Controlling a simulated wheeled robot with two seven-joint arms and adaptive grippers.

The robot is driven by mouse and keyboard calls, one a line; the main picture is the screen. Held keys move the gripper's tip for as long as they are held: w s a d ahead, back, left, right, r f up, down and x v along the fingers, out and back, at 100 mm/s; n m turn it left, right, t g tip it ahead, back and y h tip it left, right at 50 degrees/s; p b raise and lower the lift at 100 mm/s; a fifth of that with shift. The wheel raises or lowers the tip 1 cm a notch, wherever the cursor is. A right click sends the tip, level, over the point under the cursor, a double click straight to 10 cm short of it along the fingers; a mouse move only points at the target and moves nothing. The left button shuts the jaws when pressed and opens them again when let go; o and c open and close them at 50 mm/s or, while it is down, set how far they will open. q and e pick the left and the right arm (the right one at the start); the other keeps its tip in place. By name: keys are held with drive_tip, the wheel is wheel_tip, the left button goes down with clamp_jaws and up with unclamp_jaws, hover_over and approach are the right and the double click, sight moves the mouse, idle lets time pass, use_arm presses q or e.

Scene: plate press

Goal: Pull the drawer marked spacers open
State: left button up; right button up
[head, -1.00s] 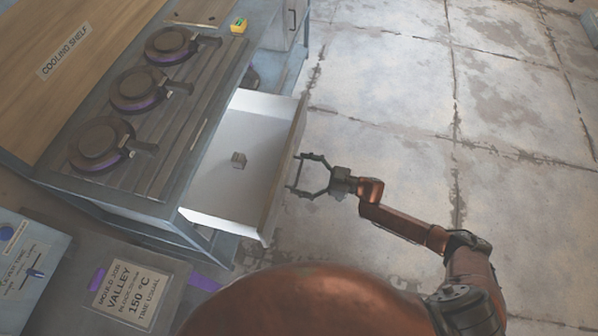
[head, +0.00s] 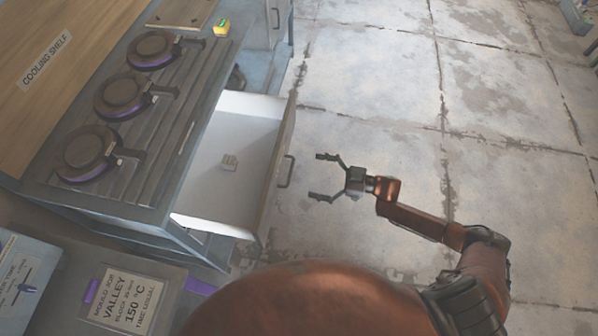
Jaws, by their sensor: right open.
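A drawer (head: 207,190) with pale inner walls stands pulled out of the blue-grey bench. No marking on the front can be read from this angle. My right gripper (head: 318,177) is open and empty, to the right of the handle and apart from it, its fingers pointing left towards it. My left gripper is not in view.
Several round dark moulds with purple rims, one of them here (head: 119,95), sit on the bench's slatted top. A mould job sign (head: 125,302) is at lower left.

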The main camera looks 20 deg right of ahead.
drive_tip(key=shift+v, duration=1.7)
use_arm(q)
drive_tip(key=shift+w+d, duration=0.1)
use_arm(e)
drive_tip(key=shift+w, duration=0.1)
